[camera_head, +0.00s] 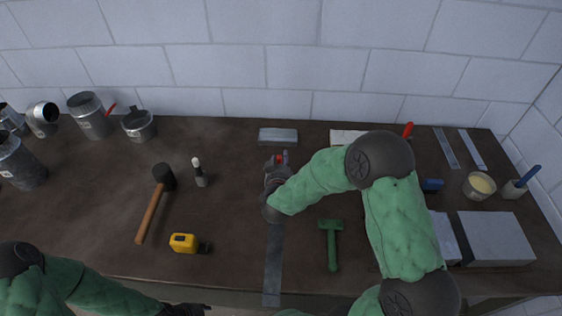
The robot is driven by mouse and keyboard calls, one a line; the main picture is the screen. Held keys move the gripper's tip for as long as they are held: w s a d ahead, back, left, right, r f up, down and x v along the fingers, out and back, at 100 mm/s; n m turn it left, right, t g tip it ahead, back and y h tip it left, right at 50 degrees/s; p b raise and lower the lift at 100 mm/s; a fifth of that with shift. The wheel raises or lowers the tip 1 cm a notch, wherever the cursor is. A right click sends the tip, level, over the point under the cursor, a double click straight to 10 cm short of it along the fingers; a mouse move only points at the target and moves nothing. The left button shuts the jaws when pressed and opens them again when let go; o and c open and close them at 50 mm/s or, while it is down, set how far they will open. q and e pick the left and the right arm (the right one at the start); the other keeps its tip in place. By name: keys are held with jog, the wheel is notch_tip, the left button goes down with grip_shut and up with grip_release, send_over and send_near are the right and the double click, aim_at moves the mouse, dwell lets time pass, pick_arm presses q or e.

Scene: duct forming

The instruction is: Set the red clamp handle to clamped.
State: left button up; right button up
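A small red piece (281,158), which looks like the clamp handle, shows at the tip of my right gripper (277,167). The gripper reaches over the middle of the bench and covers most of what lies around the red piece. I cannot tell whether the fingers touch it or how far they are apart, nor the handle's angle. My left gripper (188,308) is low at the bottom edge, in front of the bench and away from the red piece; its fingers are too dark and small to read.
A long metal strip (273,265) runs from below the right gripper to the front edge. A grey block (278,136) sits behind. Another red handle (407,130) shows behind my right arm.

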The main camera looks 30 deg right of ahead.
dwell(0.3)
jog(key=v, duration=1.2)
dwell(0.3)
